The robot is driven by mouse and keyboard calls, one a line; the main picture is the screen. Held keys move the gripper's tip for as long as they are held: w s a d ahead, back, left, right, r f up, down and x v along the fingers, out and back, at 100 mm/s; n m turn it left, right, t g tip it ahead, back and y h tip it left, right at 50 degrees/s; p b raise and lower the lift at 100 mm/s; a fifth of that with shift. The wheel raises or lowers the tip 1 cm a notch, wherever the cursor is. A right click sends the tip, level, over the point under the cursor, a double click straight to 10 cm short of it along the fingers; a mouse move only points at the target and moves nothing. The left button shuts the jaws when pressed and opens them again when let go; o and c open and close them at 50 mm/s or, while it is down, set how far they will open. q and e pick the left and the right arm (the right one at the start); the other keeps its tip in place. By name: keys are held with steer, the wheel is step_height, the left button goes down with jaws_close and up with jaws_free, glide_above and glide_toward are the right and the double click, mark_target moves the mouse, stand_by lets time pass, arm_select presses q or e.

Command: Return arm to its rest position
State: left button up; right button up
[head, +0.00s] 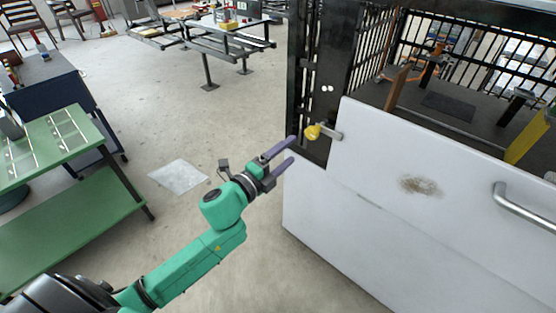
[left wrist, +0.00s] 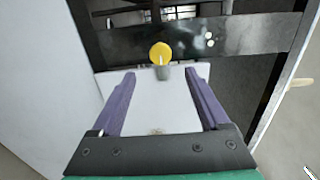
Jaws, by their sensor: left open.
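My left arm (head: 185,262) is green and reaches up from the lower left in the head view. Its gripper (head: 291,150) has two purple fingers, which are apart with nothing between them. The fingertips are just left of and a little below a yellow knob (head: 312,132) at the upper left corner of a white panel. In the left wrist view, the open gripper (left wrist: 158,75) points toward the same yellow knob (left wrist: 160,53), which lies ahead of the fingertips. My right gripper does not show in either view.
The white panel (head: 365,165) with a metal handle (head: 522,208) fills the right, joined to a black barred frame (head: 318,70). A green table (head: 45,150) stands at the left. A pale sheet (head: 178,177) lies on the floor. Grey floor (head: 170,100) is open between table and frame.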

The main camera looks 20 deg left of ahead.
arm_select(q)
steer(key=v, duration=0.3)
steer(key=shift+s+a, duration=0.15)
steer(key=shift+s, duration=0.2)
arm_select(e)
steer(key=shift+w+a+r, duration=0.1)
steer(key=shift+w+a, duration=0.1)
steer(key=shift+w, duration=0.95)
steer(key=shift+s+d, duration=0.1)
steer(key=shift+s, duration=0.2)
